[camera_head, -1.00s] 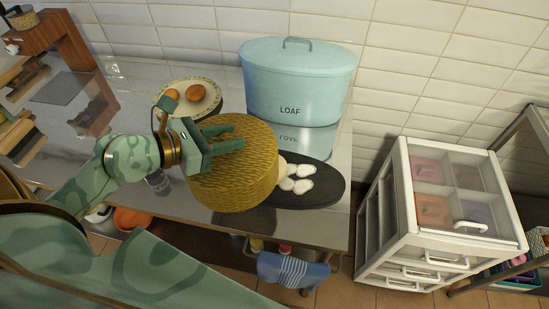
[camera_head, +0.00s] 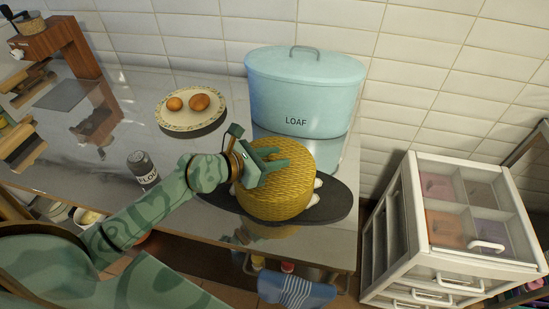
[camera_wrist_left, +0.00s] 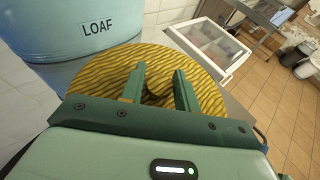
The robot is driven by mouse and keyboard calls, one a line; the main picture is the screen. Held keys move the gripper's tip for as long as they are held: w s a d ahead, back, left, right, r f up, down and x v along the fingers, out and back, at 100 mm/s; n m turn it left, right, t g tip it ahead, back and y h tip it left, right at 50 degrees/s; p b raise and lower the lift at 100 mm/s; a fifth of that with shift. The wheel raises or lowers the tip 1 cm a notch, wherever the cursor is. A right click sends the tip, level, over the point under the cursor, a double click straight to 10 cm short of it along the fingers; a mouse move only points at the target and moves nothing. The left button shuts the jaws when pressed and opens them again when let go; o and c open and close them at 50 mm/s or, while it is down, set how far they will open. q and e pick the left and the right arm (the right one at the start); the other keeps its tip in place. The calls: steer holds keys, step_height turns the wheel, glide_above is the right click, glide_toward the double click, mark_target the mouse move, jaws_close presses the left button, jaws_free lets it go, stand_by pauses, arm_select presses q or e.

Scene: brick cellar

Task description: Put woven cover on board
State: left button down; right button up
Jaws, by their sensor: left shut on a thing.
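The yellow woven cover (camera_head: 278,197) is a round basket-like dome, upright over the middle of the dark oval board (camera_head: 335,205). White pieces (camera_head: 318,183) peek out at its right edge and a little at its left; the rest of what lies under it is hidden. I cannot tell whether its rim touches the board. My left gripper (camera_head: 272,160) is shut on the top of the cover. In the left wrist view the gripper's fingers (camera_wrist_left: 160,88) straddle the middle of the cover's top (camera_wrist_left: 208,90). My right gripper is out of view.
The blue LOAF bin (camera_head: 303,95) stands close behind the board against the tiled wall. A plate (camera_head: 190,122) with brown round items is at back left, and a dark tin (camera_head: 141,166) is beside my left arm. A white drawer unit (camera_head: 400,225) stands right of the counter.

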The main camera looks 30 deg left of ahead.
arm_select(q)
steer(key=c, duration=1)
jaws_free()
steer(key=shift+c, duration=0.2)
steer(key=shift+r, duration=0.15)
steer(key=p+v, duration=0.1)
steer(key=v, duration=1.1)
